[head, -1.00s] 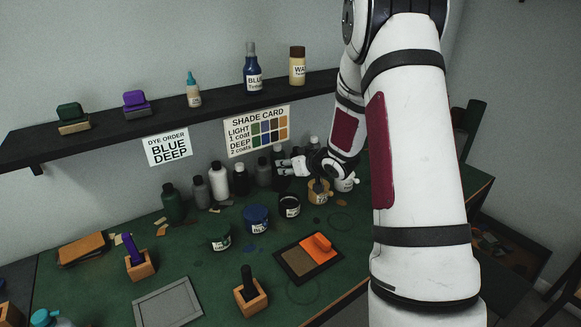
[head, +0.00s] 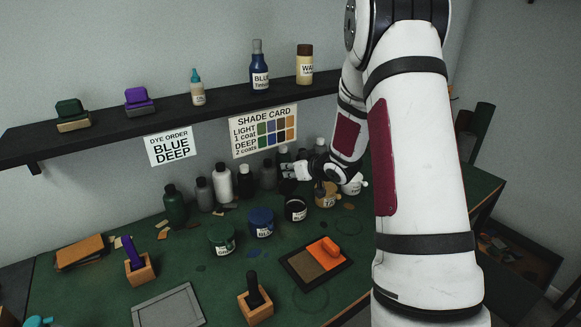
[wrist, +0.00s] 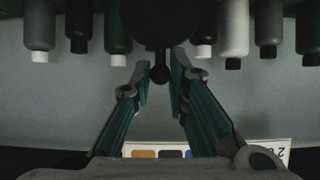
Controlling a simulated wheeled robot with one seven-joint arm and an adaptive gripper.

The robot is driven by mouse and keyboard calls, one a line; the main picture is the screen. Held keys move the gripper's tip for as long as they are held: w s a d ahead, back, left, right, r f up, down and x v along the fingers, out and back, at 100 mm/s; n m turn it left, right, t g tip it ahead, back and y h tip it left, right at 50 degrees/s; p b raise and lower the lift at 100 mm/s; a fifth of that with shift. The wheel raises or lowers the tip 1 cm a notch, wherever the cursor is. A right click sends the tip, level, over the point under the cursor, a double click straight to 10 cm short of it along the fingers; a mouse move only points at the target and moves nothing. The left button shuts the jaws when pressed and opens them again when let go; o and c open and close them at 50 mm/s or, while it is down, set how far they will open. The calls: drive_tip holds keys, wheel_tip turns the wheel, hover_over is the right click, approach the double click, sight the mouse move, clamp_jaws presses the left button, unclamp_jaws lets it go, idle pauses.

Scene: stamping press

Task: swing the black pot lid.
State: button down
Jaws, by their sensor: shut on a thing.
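My gripper (head: 288,170) is over the back of the green bench, in front of the row of bottles. In the wrist view its fingers (wrist: 160,82) close from both sides on the small knob of the black pot lid (wrist: 158,28). The lid is a dark round shape at the top of that view, partly cut off by the frame edge. The black pot (head: 296,211) stands just below and in front of my gripper in the head view, its top showing dark. The lid is hard to make out in the head view, and I cannot tell whether it touches the pot.
A blue pot (head: 261,222) and a green pot (head: 221,238) stand left of the black pot. A tan pot (head: 326,196) is close on its right. Several bottles (head: 222,182) line the wall behind. The orange-topped tray (head: 318,262) lies in front.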

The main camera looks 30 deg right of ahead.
drive_tip(key=shift+s+p, duration=0.3)
drive_tip(key=shift+s, duration=0.5)
drive_tip(key=shift+s+f, duration=0.1)
drive_tip(key=shift+f, duration=0.05)
drive_tip(key=s, duration=0.1)
drive_tip(key=s+f+p, duration=0.1)
drive_tip(key=shift+s, duration=0.4)
drive_tip(key=shift+s+f, duration=0.1)
drive_tip(key=shift+s+f+p, duration=0.6)
drive_tip(key=shift+s+f, duration=0.25)
drive_tip(key=shift+s, duration=0.25)
